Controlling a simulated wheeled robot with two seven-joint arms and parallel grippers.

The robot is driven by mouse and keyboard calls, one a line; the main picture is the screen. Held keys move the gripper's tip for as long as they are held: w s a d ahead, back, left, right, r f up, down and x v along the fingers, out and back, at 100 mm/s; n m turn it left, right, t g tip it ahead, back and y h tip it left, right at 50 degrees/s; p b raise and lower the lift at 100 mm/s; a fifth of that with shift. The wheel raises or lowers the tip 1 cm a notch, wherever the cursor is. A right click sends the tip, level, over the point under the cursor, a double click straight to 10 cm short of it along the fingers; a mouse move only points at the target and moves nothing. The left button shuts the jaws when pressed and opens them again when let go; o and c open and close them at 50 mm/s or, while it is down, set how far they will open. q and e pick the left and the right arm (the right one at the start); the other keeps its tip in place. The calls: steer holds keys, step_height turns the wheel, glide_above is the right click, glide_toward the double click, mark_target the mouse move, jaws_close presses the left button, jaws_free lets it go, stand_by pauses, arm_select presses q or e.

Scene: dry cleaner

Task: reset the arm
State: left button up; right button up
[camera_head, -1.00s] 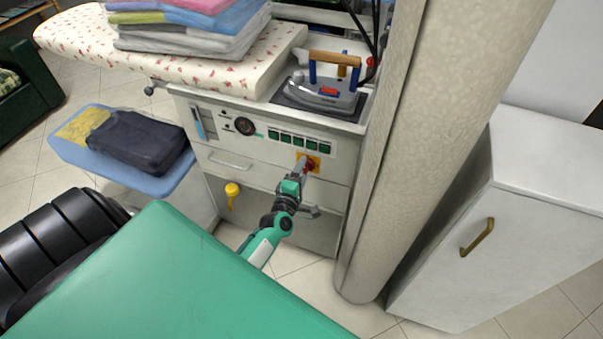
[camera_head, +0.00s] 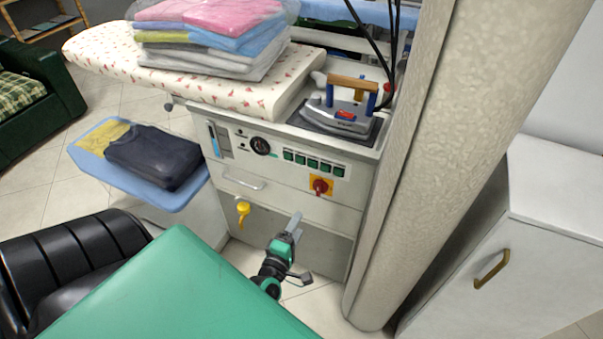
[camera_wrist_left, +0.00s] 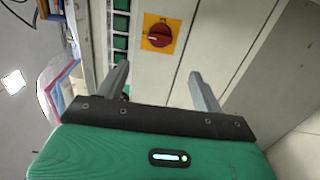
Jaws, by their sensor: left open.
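My left gripper (camera_head: 293,222) is in front of the ironing station's lower drawer front, below the red switch. In the left wrist view its two fingers (camera_wrist_left: 158,85) stand apart with nothing between them. The red rotary switch (camera_head: 320,186) on its yellow plate sits on the front panel, apart from the gripper; it also shows in the left wrist view (camera_wrist_left: 159,36) beyond the fingers. My right gripper is not in any view.
The ironing station (camera_head: 285,215) carries an iron (camera_head: 343,116) and a bagged stack of folded clothes (camera_head: 212,38). A blue side board (camera_head: 95,140) holds dark folded cloth. A thick column (camera_head: 415,180) and a white cabinet (camera_head: 540,230) stand to the right. Some tiled floor is free.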

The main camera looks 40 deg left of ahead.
arm_select(q)
steer(key=shift+s, duration=0.3)
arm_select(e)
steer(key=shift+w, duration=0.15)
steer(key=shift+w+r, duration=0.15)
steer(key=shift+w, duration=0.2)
